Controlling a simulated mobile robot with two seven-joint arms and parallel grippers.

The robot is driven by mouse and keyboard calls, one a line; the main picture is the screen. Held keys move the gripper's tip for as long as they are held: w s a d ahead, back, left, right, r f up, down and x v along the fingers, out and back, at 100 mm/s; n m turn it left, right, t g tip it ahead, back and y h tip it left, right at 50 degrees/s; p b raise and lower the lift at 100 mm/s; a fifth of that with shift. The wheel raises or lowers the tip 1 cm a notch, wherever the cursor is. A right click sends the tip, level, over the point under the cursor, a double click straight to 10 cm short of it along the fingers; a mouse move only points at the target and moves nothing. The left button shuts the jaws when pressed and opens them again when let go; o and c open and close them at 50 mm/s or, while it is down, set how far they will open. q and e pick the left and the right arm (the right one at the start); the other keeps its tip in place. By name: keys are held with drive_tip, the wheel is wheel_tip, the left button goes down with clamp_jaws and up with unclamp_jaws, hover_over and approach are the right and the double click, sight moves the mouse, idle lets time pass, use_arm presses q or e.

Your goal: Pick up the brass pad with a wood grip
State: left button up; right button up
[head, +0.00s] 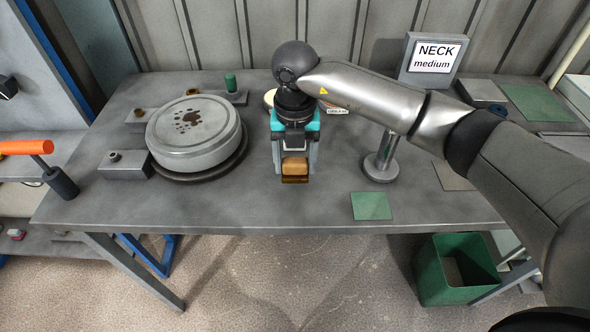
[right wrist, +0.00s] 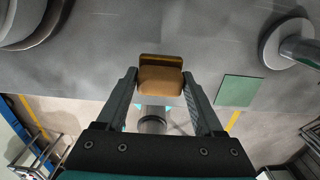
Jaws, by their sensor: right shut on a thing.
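The pad has a wooden grip (head: 295,166) and a brass part (head: 295,179). My right gripper (head: 295,168) is shut on it, with one finger on each side of the wood. In the right wrist view the wood grip (right wrist: 160,80) sits between the fingertips and the brass edge (right wrist: 160,62) shows beyond it. In the head view the pad appears over the front part of the grey table (head: 240,208); I cannot tell whether it touches the tabletop. My left gripper is not in view.
A round grey lidded drum (head: 193,145) with a brown paw-like stain stands left of the gripper. A metal post on a round base (head: 381,168) stands to the right. A green square (head: 371,206) lies near the front edge. A "NECK medium" sign (head: 434,57) stands behind.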

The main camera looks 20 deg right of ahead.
sight(296, 160)
wheel_tip(296, 160, up, 16)
drive_tip(key=p, duration=0.1)
drive_tip(key=shift+r, duration=0.15)
drive_tip(key=o, duration=0.9)
drive_tip(key=c, duration=0.6)
drive_tip(key=shift+c, duration=0.4)
